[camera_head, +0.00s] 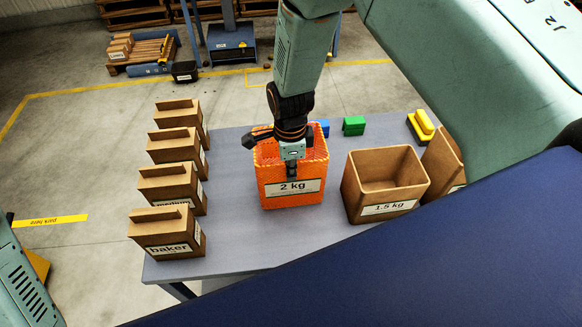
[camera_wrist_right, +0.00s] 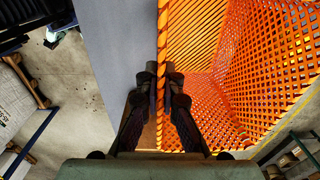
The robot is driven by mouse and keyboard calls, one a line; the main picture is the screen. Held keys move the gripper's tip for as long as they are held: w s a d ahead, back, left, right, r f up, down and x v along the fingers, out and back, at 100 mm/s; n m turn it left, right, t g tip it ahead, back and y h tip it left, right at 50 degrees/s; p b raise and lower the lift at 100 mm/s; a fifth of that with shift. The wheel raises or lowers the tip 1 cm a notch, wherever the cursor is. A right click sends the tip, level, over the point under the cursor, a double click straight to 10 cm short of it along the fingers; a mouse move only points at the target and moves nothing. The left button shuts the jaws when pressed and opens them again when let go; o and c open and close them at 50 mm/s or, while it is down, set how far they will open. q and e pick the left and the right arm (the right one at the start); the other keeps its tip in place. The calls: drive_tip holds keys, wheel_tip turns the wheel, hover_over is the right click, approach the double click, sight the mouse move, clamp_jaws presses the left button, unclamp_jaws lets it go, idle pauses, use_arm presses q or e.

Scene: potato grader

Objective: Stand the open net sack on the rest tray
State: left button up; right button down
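The open net sack (camera_head: 290,191) is orange mesh with a white "2 kg" label. It is upright over the middle of the grey table, mouth up. I cannot tell whether its base touches the table. My right gripper (camera_head: 291,172) reaches down at the sack's front wall. In the right wrist view the two dark fingertips (camera_wrist_right: 163,90) close on either side of the sack's rim, and the mesh (camera_wrist_right: 245,70) spreads to the right, empty inside. I cannot make out a rest tray. My left gripper is not in view.
Several brown boxes, one labelled "baker" (camera_head: 168,238), line the table's left side. An open brown "1.5 kg" box (camera_head: 388,209) stands close right of the sack. Green (camera_head: 354,125) and yellow (camera_head: 421,124) objects lie at the back. The table (camera_head: 240,240) is clear in front of the sack.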

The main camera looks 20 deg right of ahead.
drive_tip(key=shift+s, duration=0.2)
drive_tip(key=shift+d+f, duration=0.1)
drive_tip(key=shift+f, duration=0.1)
drive_tip(key=c, duration=1.6)
unclamp_jaws()
drive_tip(key=shift+w, duration=0.2)
drive_tip(key=shift+c, duration=0.2)
drive_tip(key=shift+o, duration=0.6)
drive_tip(key=shift+s, duration=0.15)
